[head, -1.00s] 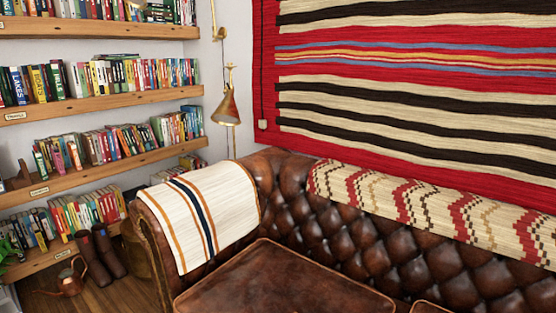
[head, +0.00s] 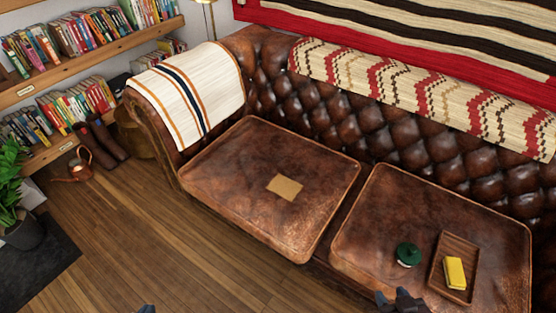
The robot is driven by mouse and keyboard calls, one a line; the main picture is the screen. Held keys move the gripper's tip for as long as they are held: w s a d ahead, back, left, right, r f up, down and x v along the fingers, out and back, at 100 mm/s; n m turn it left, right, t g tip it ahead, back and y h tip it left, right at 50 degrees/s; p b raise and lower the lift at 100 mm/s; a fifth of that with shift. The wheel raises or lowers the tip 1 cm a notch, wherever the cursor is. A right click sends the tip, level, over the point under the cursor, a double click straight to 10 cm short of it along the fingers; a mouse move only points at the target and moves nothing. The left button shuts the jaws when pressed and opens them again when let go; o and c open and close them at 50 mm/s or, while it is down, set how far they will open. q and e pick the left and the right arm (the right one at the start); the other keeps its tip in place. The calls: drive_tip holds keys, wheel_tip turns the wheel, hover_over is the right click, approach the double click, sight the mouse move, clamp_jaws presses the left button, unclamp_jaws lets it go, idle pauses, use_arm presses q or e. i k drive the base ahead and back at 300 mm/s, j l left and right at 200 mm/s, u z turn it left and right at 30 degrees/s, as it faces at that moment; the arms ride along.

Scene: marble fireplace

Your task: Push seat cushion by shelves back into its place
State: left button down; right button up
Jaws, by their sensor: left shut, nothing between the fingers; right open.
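The brown leather seat cushion by the shelves (head: 235,205) lies on the left part of the sofa, beside the sofa's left arm. A small flat tan piece (head: 285,188) lies on it. A dark strip of gap separates it from the right seat cushion (head: 385,215). How far its front edge stands out from the sofa base is hard to tell. My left gripper (head: 146,308) shows only as a small tip at the bottom edge, over the floor and apart from the cushion. My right gripper (head: 400,301) is open at the bottom edge, by the right cushion's front.
On the right cushion are a dark green round object (head: 408,254) and a wooden tray (head: 438,265) with a yellow item (head: 455,273). A striped blanket (head: 190,90) covers the sofa arm. A potted plant (head: 20,230) stands at left. The wooden floor (head: 130,235) in front is clear.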

sight(285, 189)
drive_tip(key=i+j, duration=0.65)
drive_tip(key=j, duration=0.15)
drive_tip(key=z, duration=0.05)
